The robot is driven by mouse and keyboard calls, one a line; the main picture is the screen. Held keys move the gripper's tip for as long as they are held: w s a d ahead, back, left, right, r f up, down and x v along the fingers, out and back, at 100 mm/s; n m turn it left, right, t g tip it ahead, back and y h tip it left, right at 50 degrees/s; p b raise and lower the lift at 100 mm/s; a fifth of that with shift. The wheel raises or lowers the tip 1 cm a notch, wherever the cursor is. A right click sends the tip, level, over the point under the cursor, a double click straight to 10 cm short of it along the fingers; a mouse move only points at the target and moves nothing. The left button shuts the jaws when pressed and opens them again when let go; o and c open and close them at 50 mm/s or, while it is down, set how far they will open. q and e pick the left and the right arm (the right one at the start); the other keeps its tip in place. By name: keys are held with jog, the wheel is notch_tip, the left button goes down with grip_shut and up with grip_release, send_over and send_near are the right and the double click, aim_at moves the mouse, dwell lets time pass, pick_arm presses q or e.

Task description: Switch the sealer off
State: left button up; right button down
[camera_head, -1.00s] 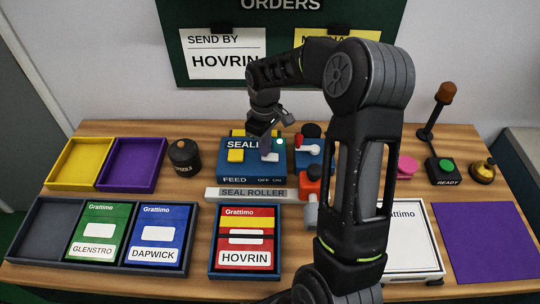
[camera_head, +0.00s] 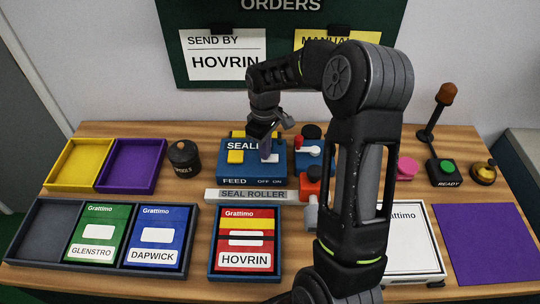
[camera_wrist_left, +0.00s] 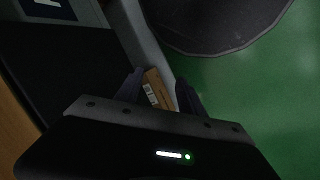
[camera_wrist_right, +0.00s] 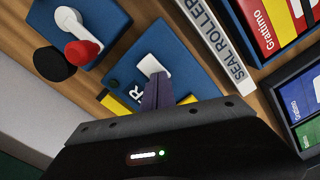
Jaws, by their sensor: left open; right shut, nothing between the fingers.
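The sealer (camera_head: 238,172) is a blue box with a yellow FEED button (camera_head: 235,156) and a white switch (camera_head: 271,158) above the words OFF ON. My right gripper (camera_head: 265,153) is shut and empty, pointing down at the switch. In the right wrist view its closed fingertips (camera_wrist_right: 157,78) overlap the near edge of the white switch (camera_wrist_right: 152,66); contact is hard to judge. A small dark round spot (camera_wrist_right: 112,83) shows on the box and no green light glows there. My left gripper (camera_wrist_left: 158,86) is open, seen only in its own wrist view, away from the sealer.
A grey seal roller bar (camera_head: 252,194) lies before the sealer. A blue unit with a red-tipped lever (camera_wrist_right: 83,50) stands beside it. The HOVRIN tray (camera_head: 214,255) is in front. My right arm hides part of the table's right side. A brown labelled box (camera_wrist_left: 158,92) lies beyond my left fingers.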

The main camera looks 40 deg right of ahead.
jog(key=shift+r+p, duration=2.05)
jog(key=shift+r, duration=1.25)
